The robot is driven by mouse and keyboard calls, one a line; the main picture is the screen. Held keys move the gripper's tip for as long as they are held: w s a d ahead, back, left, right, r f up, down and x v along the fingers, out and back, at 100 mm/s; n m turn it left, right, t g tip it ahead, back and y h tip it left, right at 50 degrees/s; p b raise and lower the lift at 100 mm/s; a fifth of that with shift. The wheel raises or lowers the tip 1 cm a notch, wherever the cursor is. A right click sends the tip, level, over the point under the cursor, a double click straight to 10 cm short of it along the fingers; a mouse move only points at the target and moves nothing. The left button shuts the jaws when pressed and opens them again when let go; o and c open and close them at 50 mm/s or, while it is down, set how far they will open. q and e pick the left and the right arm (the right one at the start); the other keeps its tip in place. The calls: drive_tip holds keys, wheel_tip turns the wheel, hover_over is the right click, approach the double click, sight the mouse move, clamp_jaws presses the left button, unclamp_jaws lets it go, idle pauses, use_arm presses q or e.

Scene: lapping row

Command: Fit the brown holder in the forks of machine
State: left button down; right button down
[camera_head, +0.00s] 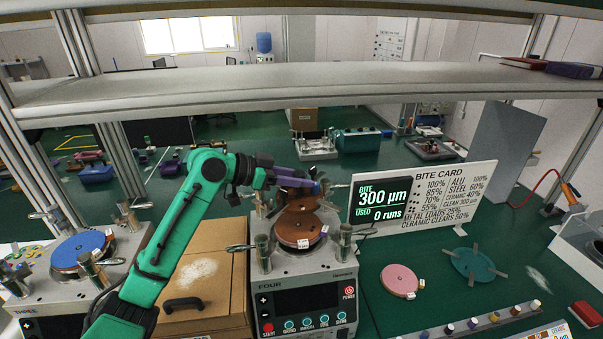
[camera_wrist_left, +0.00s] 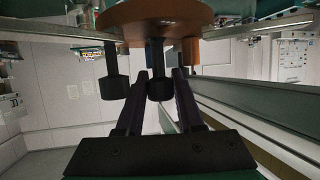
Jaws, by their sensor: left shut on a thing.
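The brown holder (camera_head: 297,194) is a round disc with dark knobs, over the rear part of machine FOUR, partly hidden by my gripper. My left gripper (camera_head: 312,187) comes in from the left and is shut on one of its knobs. In the left wrist view the holder (camera_wrist_left: 150,14) fills the top edge, and a black knob (camera_wrist_left: 158,86) stands between my two fingers (camera_wrist_left: 158,92). Machine FOUR (camera_head: 305,285) has a brown round plate (camera_head: 298,232) with metal fork posts (camera_head: 264,250) around it. I cannot tell whether the holder touches the plate. My right gripper is out of view.
Machine THREE with a blue disc (camera_head: 77,250) stands at left. The bite card sign (camera_head: 425,200), pink disc (camera_head: 399,280) and teal disc (camera_head: 473,264) are at right. A shelf (camera_head: 290,84) crosses above the bench.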

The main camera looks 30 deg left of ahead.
sight(297, 194)
use_arm(q)
drive_tip(key=shift+w+d, duration=0.15)
drive_tip(key=shift+d, duration=0.05)
drive_tip(key=shift+s+a+r, duration=0.1)
drive_tip(key=shift+s+a, duration=0.25)
drive_tip(key=shift+a, duration=0.2)
drive_tip(key=f+b, duration=0.2)
drive_tip(key=f, duration=0.1)
drive_tip(key=f+b, duration=0.1)
drive_tip(key=shift+w+d+f+b, duration=0.15)
drive_tip(key=shift+d+f+b, duration=0.1)
drive_tip(key=shift+f+b, duration=0.15)
drive_tip(key=shift+a+f+b, duration=0.1)
drive_tip(key=shift+f+b, duration=0.25)
drive_tip(key=shift+f, duration=0.25)
drive_tip(key=shift+r, duration=0.1)
drive_tip(key=shift+f+b, duration=0.7)
drive_tip(key=shift+f, duration=0.45)
